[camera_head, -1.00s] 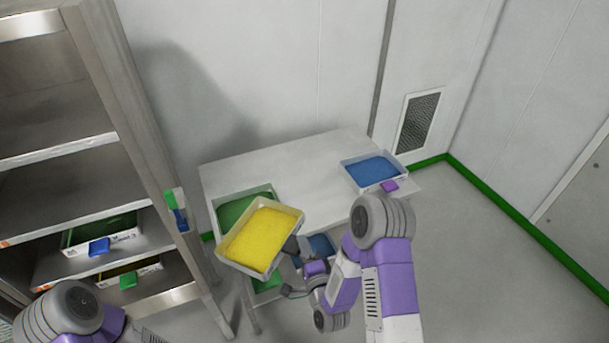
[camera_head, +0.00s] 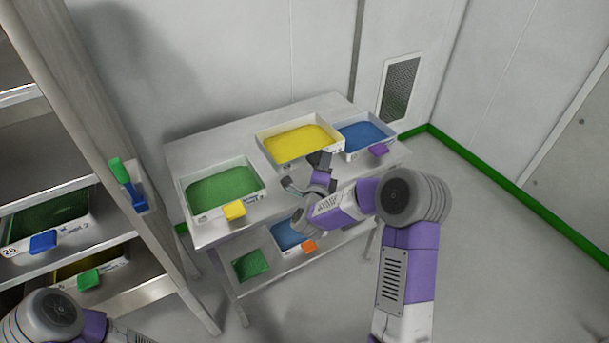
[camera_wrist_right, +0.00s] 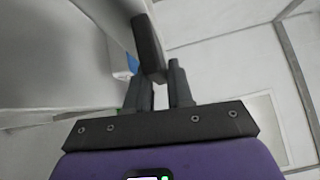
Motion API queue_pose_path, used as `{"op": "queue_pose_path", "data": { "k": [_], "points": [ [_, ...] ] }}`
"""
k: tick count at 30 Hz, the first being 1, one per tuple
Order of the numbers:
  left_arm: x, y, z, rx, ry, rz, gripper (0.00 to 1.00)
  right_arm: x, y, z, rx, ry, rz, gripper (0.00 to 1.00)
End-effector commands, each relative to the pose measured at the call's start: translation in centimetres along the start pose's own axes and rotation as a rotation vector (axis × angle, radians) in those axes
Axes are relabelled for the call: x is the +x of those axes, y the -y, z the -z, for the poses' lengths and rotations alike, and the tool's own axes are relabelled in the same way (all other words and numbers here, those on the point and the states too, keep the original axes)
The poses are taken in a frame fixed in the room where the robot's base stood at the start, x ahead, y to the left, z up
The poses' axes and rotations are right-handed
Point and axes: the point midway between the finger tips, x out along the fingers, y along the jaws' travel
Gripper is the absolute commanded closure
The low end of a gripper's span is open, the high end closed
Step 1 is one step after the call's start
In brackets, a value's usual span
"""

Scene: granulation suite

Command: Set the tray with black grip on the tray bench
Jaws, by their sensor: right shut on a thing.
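The tray with the black grip (camera_head: 264,149) holds yellow material and is level over the middle of the tray bench (camera_head: 190,151), between two other trays. I cannot tell whether its base touches the bench top. My right gripper (camera_head: 305,180) is at its front side, shut on the black grip (camera_wrist_right: 149,48), which shows between the fingers in the right wrist view. Most of the grip is hidden by the gripper in the head view. My left arm shows at the lower left, but its gripper is out of view.
On the bench, a green-filled tray (camera_head: 187,205) with yellow grip stands left and a blue-filled tray (camera_head: 364,135) with purple grip right, close beside the held tray. A lower shelf (camera_head: 275,262) holds more trays. A rack (camera_head: 95,120) with trays stands at left.

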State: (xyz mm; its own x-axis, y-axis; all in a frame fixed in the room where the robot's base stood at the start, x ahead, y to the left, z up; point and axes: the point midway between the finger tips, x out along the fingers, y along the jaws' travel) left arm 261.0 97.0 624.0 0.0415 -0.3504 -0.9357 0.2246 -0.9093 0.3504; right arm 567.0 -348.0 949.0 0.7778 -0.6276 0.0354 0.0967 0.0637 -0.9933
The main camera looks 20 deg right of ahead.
Motion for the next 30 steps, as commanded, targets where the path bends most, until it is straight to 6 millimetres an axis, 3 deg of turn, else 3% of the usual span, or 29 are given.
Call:
{"op": "queue_pose_path", "data": {
  "k": [6, 13, 18, 29, 30],
  "points": [
    [1.1, 0.4, 0.1, 0.000, 0.000, 0.000, 1.00, -0.1, -4.3, 0.5, 0.000, -0.002, -0.001, 1.00],
    [1.5, 0.6, 0.1, 0.000, 0.000, 0.000, 1.00, -0.2, -6.0, 0.7, 0.001, -0.001, 0.002, 1.00],
    [2.2, 0.8, 0.1, 0.000, 0.000, 0.000, 1.00, -0.3, -8.6, 1.0, 0.000, -0.002, -0.001, 1.00],
    [2.4, 0.9, 0.1, 0.000, 0.000, 0.000, 1.00, -0.3, -9.1, 1.0, 0.002, -0.001, 0.003, 1.00],
    [2.5, 0.9, 0.1, 0.000, 0.000, 0.000, 1.00, -0.4, -9.2, 1.1, 0.000, -0.001, -0.001, 0.77]
  ]
}}
